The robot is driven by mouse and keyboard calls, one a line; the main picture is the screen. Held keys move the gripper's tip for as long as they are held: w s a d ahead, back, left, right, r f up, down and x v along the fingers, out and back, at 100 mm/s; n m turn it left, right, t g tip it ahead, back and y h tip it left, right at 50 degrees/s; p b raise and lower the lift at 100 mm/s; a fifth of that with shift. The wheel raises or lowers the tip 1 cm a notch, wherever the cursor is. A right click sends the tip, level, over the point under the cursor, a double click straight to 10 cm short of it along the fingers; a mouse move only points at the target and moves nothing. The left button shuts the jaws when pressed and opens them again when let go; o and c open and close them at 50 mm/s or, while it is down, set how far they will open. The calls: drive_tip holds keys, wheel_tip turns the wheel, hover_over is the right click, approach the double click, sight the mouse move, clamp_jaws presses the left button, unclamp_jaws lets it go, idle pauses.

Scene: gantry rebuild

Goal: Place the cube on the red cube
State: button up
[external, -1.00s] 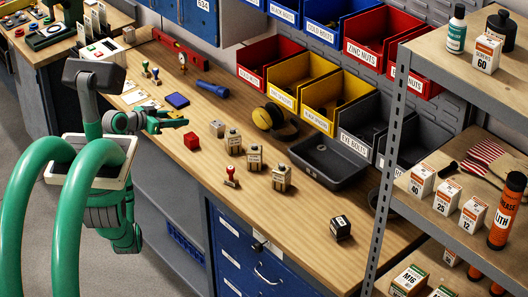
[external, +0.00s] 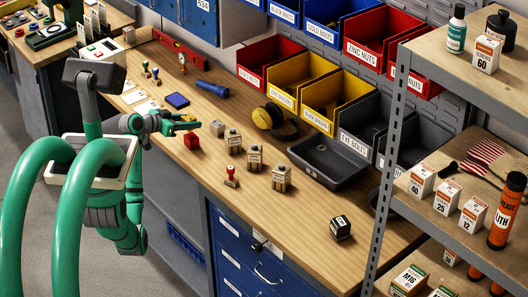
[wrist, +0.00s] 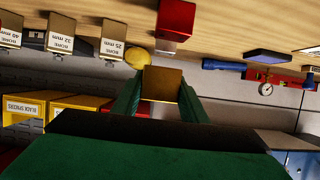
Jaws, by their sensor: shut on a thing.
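The red cube (external: 192,141) stands on the wooden bench, near its front edge; it also shows at the top of the wrist view (wrist: 176,20). My gripper (external: 190,124) is above the red cube and close to it in the external view. In the wrist view my gripper (wrist: 160,98) is shut on a gold-brown cube (wrist: 162,83), with a green finger at each side of it. The held cube appears apart from the red cube there. In the external view the fingers mostly hide the held cube.
Several labelled bore blocks (external: 254,157) and a red-handled stamp (external: 231,176) are farther right. A blue flashlight (external: 212,88) and yellow ear defenders (external: 268,117) lie behind.

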sight(191, 136)
drive_tip(key=shift+w+d+f, duration=0.1)
drive_tip(key=shift+w+f, duration=0.45)
drive_tip(key=shift+f, duration=0.1)
drive_tip(key=shift+w+f, duration=0.1)
drive_tip(key=shift+f, duration=1.45)
drive_tip(key=shift+f, duration=0.2)
drive_tip(key=o, duration=1.2)
drive_tip(key=shift+r, duration=0.15)
